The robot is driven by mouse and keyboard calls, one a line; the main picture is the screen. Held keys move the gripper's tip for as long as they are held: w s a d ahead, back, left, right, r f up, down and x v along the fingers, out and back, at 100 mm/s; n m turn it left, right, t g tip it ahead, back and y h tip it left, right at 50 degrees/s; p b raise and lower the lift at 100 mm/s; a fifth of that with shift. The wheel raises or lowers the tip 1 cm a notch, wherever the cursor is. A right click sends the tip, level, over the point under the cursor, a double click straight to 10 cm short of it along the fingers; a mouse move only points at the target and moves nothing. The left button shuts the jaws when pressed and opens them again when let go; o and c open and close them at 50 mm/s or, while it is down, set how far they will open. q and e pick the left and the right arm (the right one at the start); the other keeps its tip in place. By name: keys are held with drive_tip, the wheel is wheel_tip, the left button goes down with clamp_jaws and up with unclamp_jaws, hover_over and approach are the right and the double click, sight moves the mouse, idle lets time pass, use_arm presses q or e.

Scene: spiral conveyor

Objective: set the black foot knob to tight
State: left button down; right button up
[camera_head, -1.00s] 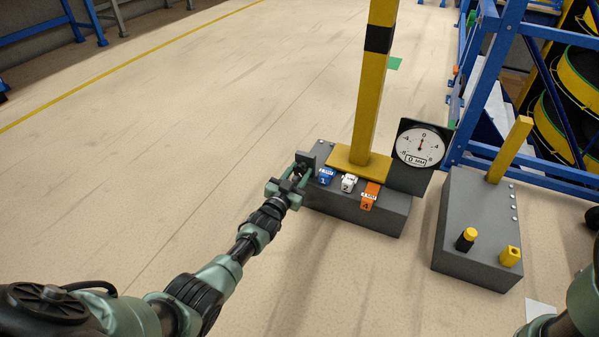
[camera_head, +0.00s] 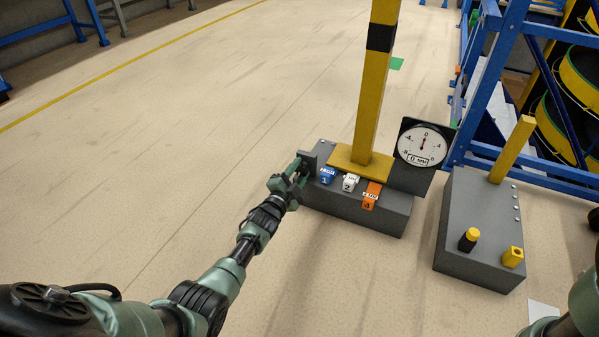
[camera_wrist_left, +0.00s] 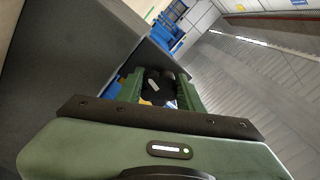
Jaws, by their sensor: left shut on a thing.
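The black foot knob (camera_wrist_left: 158,82) shows in the left wrist view between the green fingers of my left gripper (camera_wrist_left: 160,92); a pale mark is on its face. My left gripper (camera_head: 291,172) is shut on the knob at the left end of the grey base block (camera_head: 350,212) in the head view, where the gripper hides the knob. I cannot read any tight or loose label. Part of my right arm shows at the lower right edge, but its gripper is out of view.
A yellow post (camera_head: 370,100) stands on the block, beside a dial (camera_head: 422,144) reading 0 mm. Blue (camera_head: 327,175), white (camera_head: 350,183) and orange (camera_head: 371,195) numbered pieces sit along its front.

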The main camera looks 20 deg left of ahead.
use_arm(q)
drive_tip(key=shift+m, duration=0.5)
drive_tip(key=c, duration=0.9)
unclamp_jaws()
drive_tip(key=shift+s+r+p, duration=0.15)
drive_tip(key=shift+s+p, duration=0.3)
drive_tip(key=shift+s, duration=0.05)
drive_tip(key=s+p, duration=0.4)
drive_tip(key=s, duration=0.2)
drive_tip(key=shift+s, duration=0.4)
